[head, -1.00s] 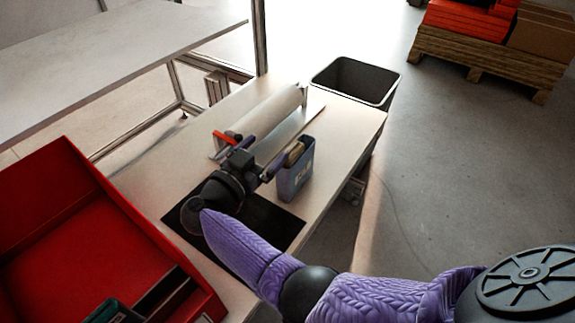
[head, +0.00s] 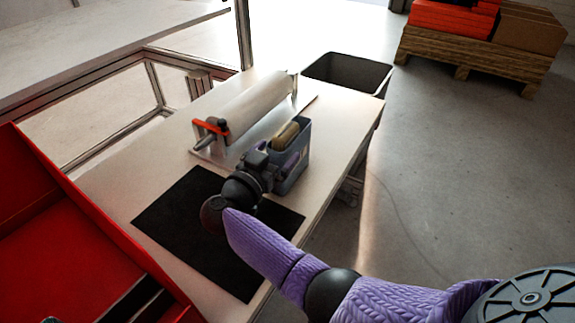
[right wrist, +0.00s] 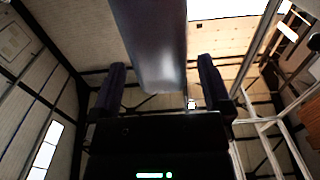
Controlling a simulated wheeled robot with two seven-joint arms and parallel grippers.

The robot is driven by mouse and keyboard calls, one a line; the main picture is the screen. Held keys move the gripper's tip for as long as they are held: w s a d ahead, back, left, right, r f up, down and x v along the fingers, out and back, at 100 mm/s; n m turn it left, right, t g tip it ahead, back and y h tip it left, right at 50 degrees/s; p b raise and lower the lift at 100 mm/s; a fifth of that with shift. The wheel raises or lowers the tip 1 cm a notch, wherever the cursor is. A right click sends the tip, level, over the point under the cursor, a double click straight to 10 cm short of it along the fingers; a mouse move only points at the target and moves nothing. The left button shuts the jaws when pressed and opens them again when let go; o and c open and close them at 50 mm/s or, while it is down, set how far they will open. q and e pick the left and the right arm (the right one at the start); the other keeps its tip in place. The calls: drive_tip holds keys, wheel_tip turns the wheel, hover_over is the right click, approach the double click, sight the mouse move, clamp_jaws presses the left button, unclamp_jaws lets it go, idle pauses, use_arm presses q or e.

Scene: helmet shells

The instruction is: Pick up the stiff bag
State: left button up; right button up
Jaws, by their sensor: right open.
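What I take for the stiff bag (head: 297,175) is a small blue-grey upright holder with a tan item in its open top. It stands on the light table, right of the black mat. My right gripper (head: 277,162) is open at the bag's near left side, with purple fingers pointing towards it. In the right wrist view a bluish-grey panel (right wrist: 152,45), probably the bag, shows between and beyond the two spread fingers (right wrist: 160,92). I cannot tell whether they touch it. My left gripper is not in view.
A roll (head: 255,105) on a stand with a red-orange part lies behind the bag. The black mat (head: 185,225) is left of my right arm. A red bin (head: 95,230) is at the left, a grey bin (head: 350,72) beyond the table, and a loaded pallet (head: 480,55) at the back right.

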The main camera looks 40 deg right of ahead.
drive_tip(key=shift+w+d+r, duration=0.15)
drive_tip(key=shift+d, duration=0.15)
clamp_jaws()
